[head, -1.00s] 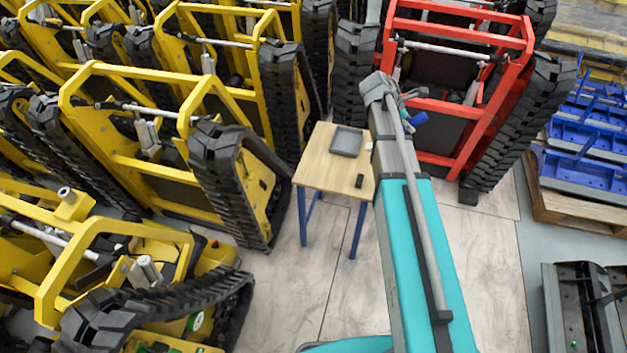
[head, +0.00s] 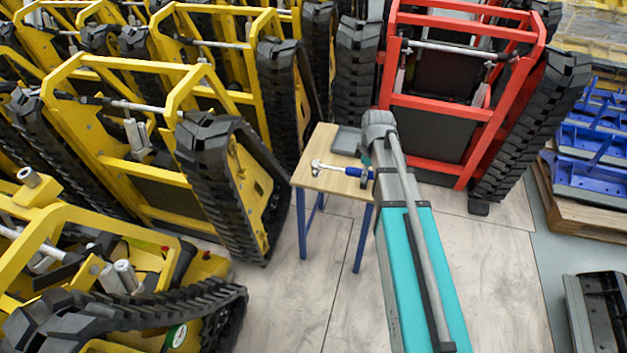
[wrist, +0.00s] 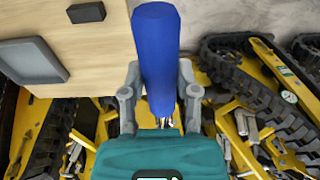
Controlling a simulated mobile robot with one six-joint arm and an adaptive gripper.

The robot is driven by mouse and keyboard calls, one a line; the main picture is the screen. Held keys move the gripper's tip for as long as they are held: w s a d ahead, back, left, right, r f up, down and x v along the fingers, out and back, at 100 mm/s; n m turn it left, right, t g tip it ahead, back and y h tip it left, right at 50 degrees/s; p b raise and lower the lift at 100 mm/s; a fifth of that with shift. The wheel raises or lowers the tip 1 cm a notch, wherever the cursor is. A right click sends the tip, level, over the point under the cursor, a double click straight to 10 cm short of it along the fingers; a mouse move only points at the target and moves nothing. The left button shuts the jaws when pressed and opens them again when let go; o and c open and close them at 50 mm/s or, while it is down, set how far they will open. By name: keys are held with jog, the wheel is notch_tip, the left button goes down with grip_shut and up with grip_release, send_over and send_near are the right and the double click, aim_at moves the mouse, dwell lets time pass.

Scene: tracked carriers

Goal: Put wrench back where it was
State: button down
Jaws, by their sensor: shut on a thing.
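A tool with a blue handle (head: 357,172) and a silver head (head: 316,167) shows in the head view, over the small wooden table (head: 330,186). Its head looks more like a hammer's than a wrench's, but it is small in the picture. In the wrist view the thick blue handle (wrist: 157,50) stands between the fingers of my gripper (wrist: 160,92), with a bit of bright metal below it. My gripper is shut on this tool. In the head view my gripper is mostly hidden behind my arm. Whether the tool touches the tabletop I cannot tell.
A grey tray (head: 346,139) lies on the table, also in the wrist view (wrist: 35,62), with a small black block (wrist: 87,12) near it. Yellow tracked carriers (head: 150,190) crowd the left. A red carrier (head: 440,102) stands behind. Clear floor (head: 300,300) lies in front.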

jog(key=shift+s+a+f, duration=0.15)
jog(key=shift+a+f, duration=0.25)
jog(key=shift+w+f+b, duration=1.5)
jog(key=shift+w+b, duration=0.05)
jog(key=shift+w, duration=0.65)
jog(key=shift+w+f+b, duration=1.5)
jog(key=shift+w+b, duration=0.05)
jog(key=shift+w, duration=0.65)
jog(key=shift+w+f+b, duration=1.5)
jog(key=shift+w+b, duration=0.05)
jog(key=shift+w, duration=0.65)
